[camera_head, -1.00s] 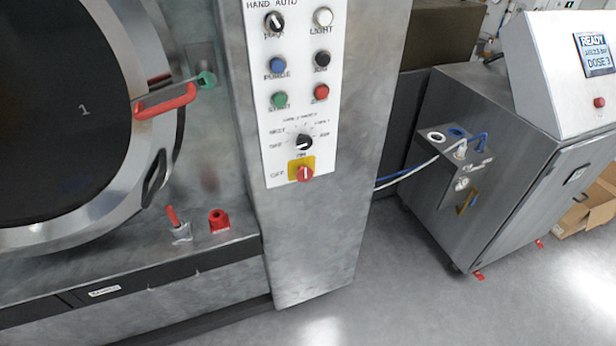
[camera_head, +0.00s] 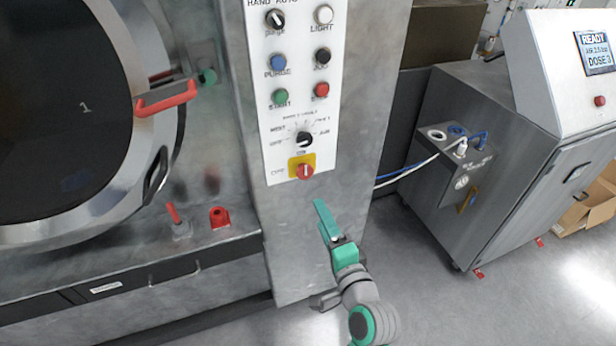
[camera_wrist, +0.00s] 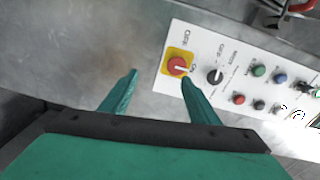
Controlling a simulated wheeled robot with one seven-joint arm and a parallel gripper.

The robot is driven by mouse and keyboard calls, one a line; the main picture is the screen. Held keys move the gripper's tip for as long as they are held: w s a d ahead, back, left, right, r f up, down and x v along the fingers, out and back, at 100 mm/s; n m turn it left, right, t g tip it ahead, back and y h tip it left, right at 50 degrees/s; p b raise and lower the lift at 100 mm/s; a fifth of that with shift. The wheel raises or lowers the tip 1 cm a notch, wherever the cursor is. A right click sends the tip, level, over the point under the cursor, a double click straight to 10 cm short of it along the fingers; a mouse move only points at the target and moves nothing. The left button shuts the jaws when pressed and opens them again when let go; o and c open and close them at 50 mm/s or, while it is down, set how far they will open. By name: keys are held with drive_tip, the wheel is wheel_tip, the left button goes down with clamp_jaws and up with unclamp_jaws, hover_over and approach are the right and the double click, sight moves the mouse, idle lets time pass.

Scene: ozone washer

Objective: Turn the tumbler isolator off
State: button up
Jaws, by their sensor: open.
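The tumbler isolator is a red rotary knob (camera_head: 305,171) on a yellow square plate at the bottom of the white control panel (camera_head: 263,115). Its white pointer stands upright in the head view, towards the ON label, with OFF to its left. My gripper (camera_head: 324,217) is below and slightly right of the knob in the head view. In the wrist view its green fingers (camera_wrist: 160,82) are apart with nothing between them. They appear clear of the knob.
A black selector (camera_head: 304,140) sits just above the isolator, with several buttons higher up. The washer door with its red handle (camera_head: 165,99) is at the left. A steel cabinet (camera_head: 505,150) with hoses stands at the right. The panel column below the isolator is bare.

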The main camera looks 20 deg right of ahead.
sight(306, 174)
drive_tip(key=shift+m+t+y, duration=0.3)
drive_tip(key=shift+m, duration=0.2)
drive_tip(key=w+r, duration=0.1)
drive_tip(key=w, duration=0.3)
drive_tip(key=w+r, duration=0.1)
drive_tip(key=w, duration=0.3)
drive_tip(key=w+r, duration=0.1)
drive_tip(key=w, duration=0.3)
drive_tip(key=shift+d+r, duration=0.1)
drive_tip(key=shift+r, duration=0.2)
drive_tip(key=c, duration=1)
